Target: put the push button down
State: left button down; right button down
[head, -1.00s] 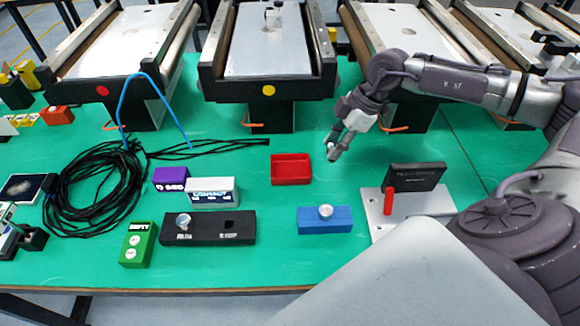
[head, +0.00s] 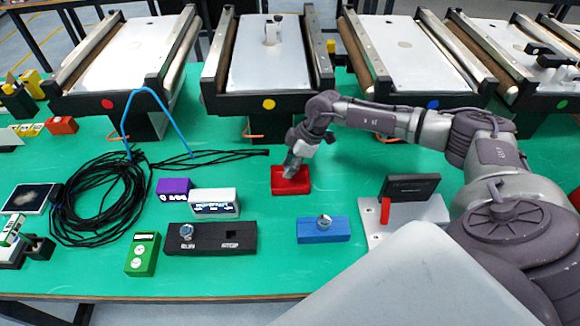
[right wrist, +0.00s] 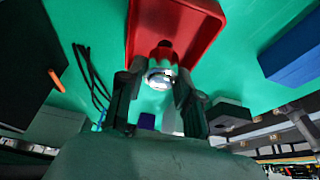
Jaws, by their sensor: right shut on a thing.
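In the right wrist view my right gripper (right wrist: 158,84) is shut on a round, shiny metal push button (right wrist: 161,74). The red tray (right wrist: 208,32) lies just beyond the button in that view. I cannot tell whether the button touches the tray floor. In the head view the fingers hide the held button. My left gripper is not in view.
A blue block (head: 322,230) with a silver button stands in front of the tray. A black two-slot holder (head: 208,238), a white box (head: 214,201) and a purple box (head: 174,187) stand left. A coiled black cable (head: 95,205) lies farther left. Conveyors (head: 268,55) line the back.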

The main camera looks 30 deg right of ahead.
jog(key=shift+f, duration=0.85)
jog(key=c, duration=0.8)
grip_release()
jog(key=shift+f, duration=0.15)
jog(key=b+v, duration=0.2)
jog(key=v, duration=1)
jog(key=shift+a+r, duration=0.1)
jog(key=shift+r, duration=0.15)
jog(key=shift+f, duration=0.1)
